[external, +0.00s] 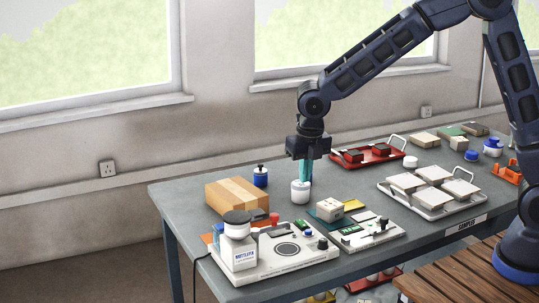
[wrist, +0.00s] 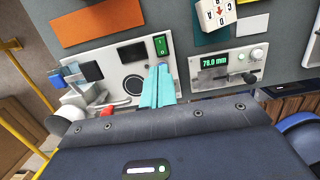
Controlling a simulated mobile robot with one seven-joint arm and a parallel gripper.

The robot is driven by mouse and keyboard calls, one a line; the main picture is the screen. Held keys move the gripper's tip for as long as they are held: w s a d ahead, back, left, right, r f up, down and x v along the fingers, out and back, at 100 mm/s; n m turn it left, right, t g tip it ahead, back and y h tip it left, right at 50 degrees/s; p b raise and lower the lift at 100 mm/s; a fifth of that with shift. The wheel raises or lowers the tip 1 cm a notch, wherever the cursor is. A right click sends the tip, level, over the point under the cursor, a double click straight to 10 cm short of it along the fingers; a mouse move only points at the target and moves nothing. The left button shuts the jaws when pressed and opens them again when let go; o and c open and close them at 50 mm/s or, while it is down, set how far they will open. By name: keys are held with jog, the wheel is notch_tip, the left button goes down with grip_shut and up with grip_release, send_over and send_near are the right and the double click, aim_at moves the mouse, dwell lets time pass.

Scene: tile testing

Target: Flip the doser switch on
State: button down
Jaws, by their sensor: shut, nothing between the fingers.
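The doser (external: 280,258) is a white flat machine with a dark-lidded canister, at the front left of the table. It also shows in the wrist view (wrist: 125,60). Its green rocker switch (wrist: 161,46) is at the panel's upper right edge in the wrist view and small in the external view (external: 305,226). I cannot tell its position. My gripper (external: 304,182) points down above the table behind the doser, its teal fingers shut and empty. In the wrist view the fingertips (wrist: 162,68) appear just below the switch; contact is not clear.
A gauge reading 78.0 mm (wrist: 232,78) sits right of the doser. A white jar (external: 300,197) is close by my fingers. A cardboard box (external: 237,196) and blue bottle (external: 260,178) stand at left; a white tray (external: 420,207) and red tray (external: 368,163) lie further right.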

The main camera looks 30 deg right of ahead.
aim_at(301, 221)
jog(key=f, duration=0.4)
jog(key=w+f, duration=0.1)
jog(key=f, duration=0.7)
jog(key=shift+w+f, duration=0.25)
jog(key=shift+w, duration=0.1)
jog(key=shift+f, duration=0.1)
jog(key=shift+w+f, duration=0.1)
jog(key=shift+w, duration=0.05)
jog(key=shift+s, duration=0.9)
notch_tip(301, 221, up, 14)
jog(key=s, duration=0.2)
